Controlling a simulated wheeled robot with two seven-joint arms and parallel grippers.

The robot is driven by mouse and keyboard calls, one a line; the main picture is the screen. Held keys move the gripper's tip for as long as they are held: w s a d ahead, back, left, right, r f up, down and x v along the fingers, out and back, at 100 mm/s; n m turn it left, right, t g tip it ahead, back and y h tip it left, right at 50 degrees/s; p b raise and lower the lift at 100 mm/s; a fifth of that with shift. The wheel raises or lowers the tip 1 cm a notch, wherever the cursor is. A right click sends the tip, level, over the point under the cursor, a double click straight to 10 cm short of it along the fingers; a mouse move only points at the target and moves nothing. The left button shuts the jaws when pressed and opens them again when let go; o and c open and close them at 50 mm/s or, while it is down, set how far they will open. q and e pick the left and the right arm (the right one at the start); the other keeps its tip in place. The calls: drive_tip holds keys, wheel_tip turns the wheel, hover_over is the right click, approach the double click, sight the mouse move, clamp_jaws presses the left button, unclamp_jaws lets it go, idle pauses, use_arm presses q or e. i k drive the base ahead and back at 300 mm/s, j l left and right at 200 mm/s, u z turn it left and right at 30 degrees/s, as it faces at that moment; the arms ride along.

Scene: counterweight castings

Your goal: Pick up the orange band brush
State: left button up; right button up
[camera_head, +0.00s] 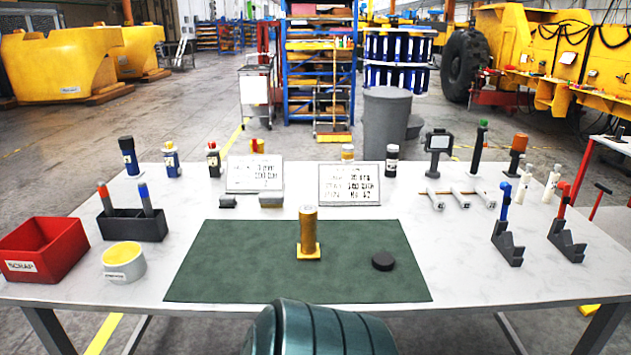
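I cannot surely tell which thing is the orange band brush. An upright tool with an orange top and dark lower part (517,150) stands at the back right of the table. A red-topped tool (563,200) stands in a dark stand at the right. No orange band can be made out clearly on any of them. Neither of my grippers is in view.
A gold cylinder (308,231) on a yellow base and a black puck (383,261) sit on the green mat (232,265). Bottles and two sign cards (349,184) line the back.

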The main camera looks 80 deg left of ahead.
sight(105, 195)
drive_tip(key=u, duration=3.95)
